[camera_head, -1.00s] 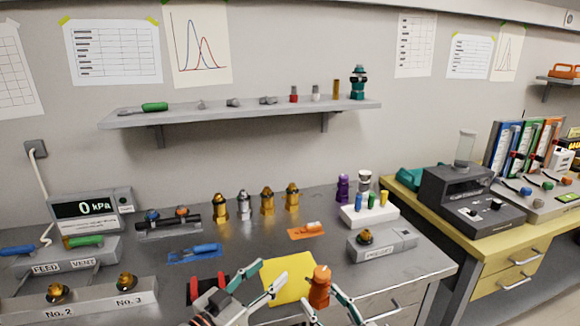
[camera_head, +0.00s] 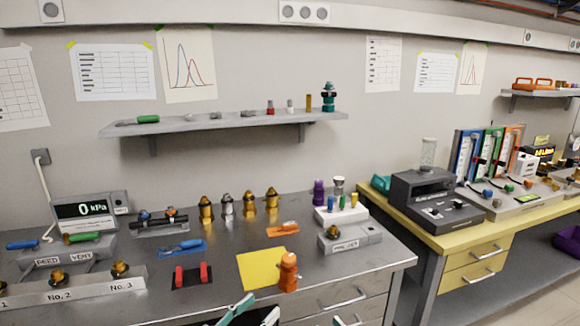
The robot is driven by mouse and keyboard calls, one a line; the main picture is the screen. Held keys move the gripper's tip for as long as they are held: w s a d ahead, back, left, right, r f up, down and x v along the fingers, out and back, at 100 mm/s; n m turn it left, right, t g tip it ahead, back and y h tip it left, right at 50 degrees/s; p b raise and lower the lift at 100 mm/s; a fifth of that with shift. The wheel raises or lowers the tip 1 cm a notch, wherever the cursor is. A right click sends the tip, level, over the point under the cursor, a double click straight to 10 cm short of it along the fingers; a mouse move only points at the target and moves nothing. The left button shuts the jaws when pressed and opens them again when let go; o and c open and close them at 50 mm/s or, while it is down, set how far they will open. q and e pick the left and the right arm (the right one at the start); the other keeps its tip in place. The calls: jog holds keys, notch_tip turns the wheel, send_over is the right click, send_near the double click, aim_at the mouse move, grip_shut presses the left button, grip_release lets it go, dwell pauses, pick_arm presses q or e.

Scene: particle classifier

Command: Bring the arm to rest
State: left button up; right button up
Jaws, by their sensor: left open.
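My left gripper (camera_head: 245,312) is at the bottom edge of the head view, cut off by the frame. Its teal and white fingers are apart, with nothing seen between them. It is in front of the bench, below the yellow sheet (camera_head: 262,268). Small pale tips that may be my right gripper (camera_head: 346,320) barely show at the bottom edge, too little to tell their state. An orange bottle-like piece (camera_head: 288,272) stands upright at the sheet's right edge, apart from the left gripper.
The grey bench (camera_head: 215,258) holds a black mat with red rests (camera_head: 192,276), a blue-handled tool (camera_head: 184,247), several brass fittings (camera_head: 206,210), a pressure display (camera_head: 84,213) and a grey block (camera_head: 350,240). A yellow bench (camera_head: 440,240) stands to the right.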

pick_arm(q)
jog(key=s+a+f+g+y, duration=0.1)
jog(key=s+a+f, duration=0.3)
jog(key=s+f, duration=0.4)
jog(key=s+a+f+n+g+y, duration=0.1)
jog(key=s+a+f+y, duration=0.2)
jog(key=s+f, duration=0.5)
jog(key=s+a+f+n+g+y, duration=0.1)
jog(key=s+a+f+y, duration=0.2)
jog(key=s+a+f, duration=0.3)
notch_tip(320, 180, down, 4)
jog(key=s, duration=0.2)
jog(key=shift+s+r+g, duration=0.15)
jog(key=shift+s+g, duration=0.2)
jog(key=shift+g, duration=0.05)
pick_arm(e)
jog(key=s+d+f+g+h, duration=0.1)
jog(key=s+d+f, duration=0.2)
jog(key=s+f, duration=0.3)
jog(key=s+d+f+g+h, duration=0.2)
jog(key=s+d+f, duration=0.2)
jog(key=s+f, duration=0.3)
jog(key=s+d+f+m+g+h, duration=0.1)
jog(key=s+d+f+g+h, duration=0.1)
jog(key=s+d+f, duration=0.2)
jog(key=s+f, duration=0.3)
jog(key=s, duration=0.2)
jog(key=shift+s+d, duration=0.25)
jog(key=shift+s, duration=0.05)
